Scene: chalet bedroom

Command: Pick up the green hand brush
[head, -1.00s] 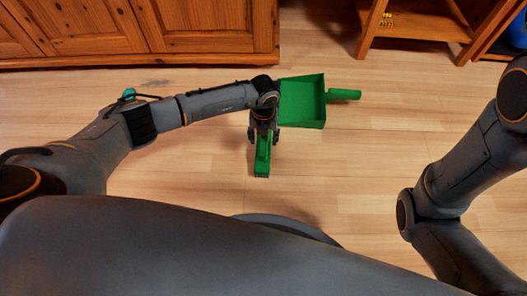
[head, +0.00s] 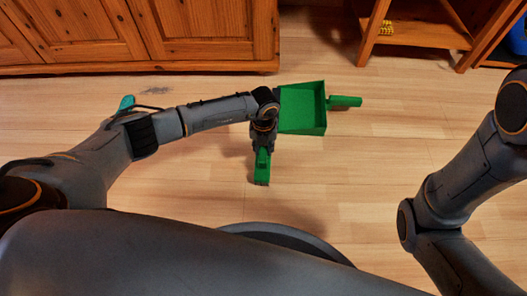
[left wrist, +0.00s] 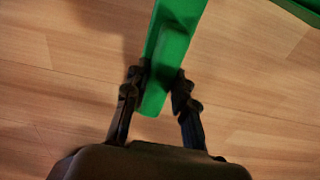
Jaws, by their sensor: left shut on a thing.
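The green hand brush (head: 262,169) is below my left gripper (head: 262,148) in the head view, its far end pointing toward my base. In the left wrist view the brush (left wrist: 174,38) runs up from between the two dark fingers of my left gripper (left wrist: 159,90). The gripper is shut on the brush's handle end. The fingers partly hide the brush in the head view, and I cannot tell whether it is clear of the floor. My right arm shows at the right of the head view, but its gripper is out of sight.
A green dustpan (head: 303,112) with its handle to the right lies on the wooden floor, close beside my left gripper. A wooden cabinet (head: 200,28) stands behind at the left. A wooden shelf (head: 420,38) stands at the back right. The floor right of the brush is clear.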

